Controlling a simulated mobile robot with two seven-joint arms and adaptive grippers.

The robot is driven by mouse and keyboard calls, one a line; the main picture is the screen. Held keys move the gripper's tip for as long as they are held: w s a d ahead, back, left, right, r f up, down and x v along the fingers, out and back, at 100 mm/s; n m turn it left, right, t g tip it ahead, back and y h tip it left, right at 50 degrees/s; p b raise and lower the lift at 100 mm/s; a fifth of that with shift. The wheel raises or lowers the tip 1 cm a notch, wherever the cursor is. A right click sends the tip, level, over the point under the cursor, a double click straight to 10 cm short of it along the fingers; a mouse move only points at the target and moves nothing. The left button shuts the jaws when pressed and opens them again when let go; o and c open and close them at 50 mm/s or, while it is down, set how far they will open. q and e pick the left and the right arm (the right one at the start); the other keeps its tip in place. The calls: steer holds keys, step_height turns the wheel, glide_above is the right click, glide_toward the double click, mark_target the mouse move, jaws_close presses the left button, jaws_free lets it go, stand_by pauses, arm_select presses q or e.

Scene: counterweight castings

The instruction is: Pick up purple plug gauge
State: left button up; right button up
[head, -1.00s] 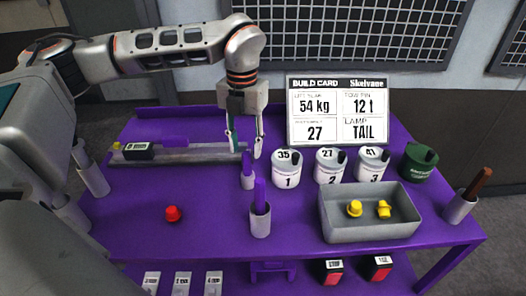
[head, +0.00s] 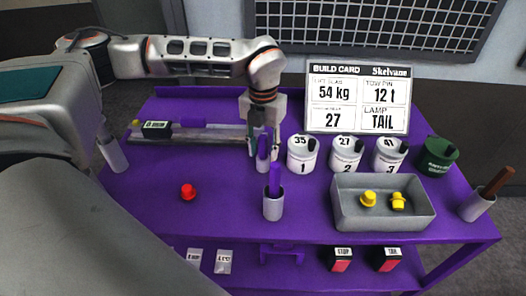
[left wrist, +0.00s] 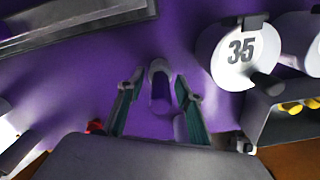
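A purple plug gauge (head: 263,148) stands upright in a small white cup (head: 263,166) near the middle of the purple table. My left gripper (head: 263,143) points down over the rear purple gauge. In the left wrist view the gripper (left wrist: 157,100) is open, with a green-padded finger on each side of the purple gauge (left wrist: 160,92). A gap shows on both sides. My right gripper is not in view.
White canisters stand close to the right of the gripper, the nearest (head: 301,155) marked 35. A grey tray (head: 384,216) holds yellow knobs. A red knob (head: 188,192) lies at left. A build card (head: 358,97) stands behind. The table around the red knob is clear.

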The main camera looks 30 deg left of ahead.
arm_select(q)
jaws_close()
steer(key=shift+r, duration=0.15)
step_height(320, 180, up, 20)
stand_by(0.7)
stand_by(0.3)
